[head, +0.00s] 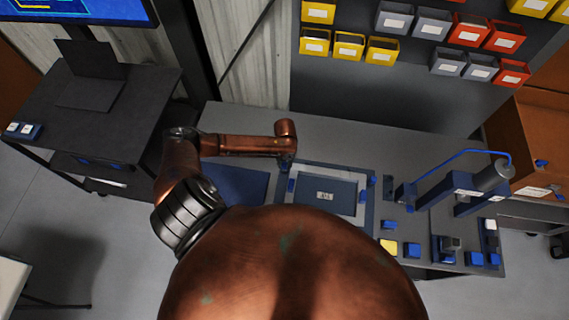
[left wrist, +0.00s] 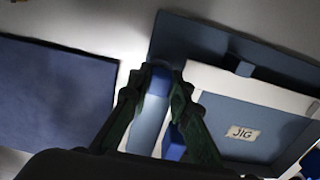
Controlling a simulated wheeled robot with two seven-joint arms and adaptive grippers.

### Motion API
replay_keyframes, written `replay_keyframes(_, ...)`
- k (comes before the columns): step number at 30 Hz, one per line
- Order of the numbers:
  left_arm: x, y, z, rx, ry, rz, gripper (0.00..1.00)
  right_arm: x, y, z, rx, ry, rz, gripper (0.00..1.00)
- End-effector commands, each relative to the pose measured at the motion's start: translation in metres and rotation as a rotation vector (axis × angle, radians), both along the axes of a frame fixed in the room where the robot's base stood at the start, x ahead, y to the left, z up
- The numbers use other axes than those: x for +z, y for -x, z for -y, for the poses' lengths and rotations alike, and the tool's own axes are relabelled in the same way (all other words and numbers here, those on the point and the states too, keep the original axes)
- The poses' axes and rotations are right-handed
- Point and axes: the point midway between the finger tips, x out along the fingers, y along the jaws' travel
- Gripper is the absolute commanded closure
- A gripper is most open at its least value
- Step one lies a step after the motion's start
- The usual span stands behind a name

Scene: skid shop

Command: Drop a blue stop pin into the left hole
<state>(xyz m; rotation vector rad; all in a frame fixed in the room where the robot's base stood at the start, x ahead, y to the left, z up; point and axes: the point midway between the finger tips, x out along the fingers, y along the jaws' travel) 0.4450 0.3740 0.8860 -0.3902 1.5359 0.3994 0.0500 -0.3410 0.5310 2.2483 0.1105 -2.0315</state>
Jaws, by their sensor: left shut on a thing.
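My left gripper (head: 287,163) is above the left edge of the jig (head: 368,218), which lies on the grey bench. In the left wrist view its dark fingers (left wrist: 158,84) are shut on a blue stop pin (left wrist: 147,122). Another blue piece (left wrist: 174,146) shows beside the held pin, partly behind a finger. The jig's label plate also shows in the left wrist view (left wrist: 225,140). I cannot make out the left hole. My right gripper is not in view.
A dark blue mat (head: 240,184) lies left of the jig. Right of it are small blue blocks (head: 411,250), a yellow block (head: 388,248) and a fixture with a blue hose (head: 440,166). Yellow, grey and red bins (head: 349,46) hang behind. My copper-coloured body hides the near bench.

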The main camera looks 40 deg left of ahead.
Motion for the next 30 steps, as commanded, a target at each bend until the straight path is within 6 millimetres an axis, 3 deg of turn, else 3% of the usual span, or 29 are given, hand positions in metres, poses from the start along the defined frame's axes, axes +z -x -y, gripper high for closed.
replay_keyframes(26, -0.0044, 0.0001, 0.0004, 0.000, 0.000, 0.000, 1.00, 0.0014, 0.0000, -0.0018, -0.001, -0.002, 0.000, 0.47)
replay_keyframes(27, -0.0043, 0.0001, 0.0004, 0.000, 0.000, 0.000, 0.80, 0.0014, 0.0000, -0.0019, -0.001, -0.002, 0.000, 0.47)
replay_keyframes(30, -0.0043, 0.0001, 0.0004, 0.000, 0.000, 0.000, 0.73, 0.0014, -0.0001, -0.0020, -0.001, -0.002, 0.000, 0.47)
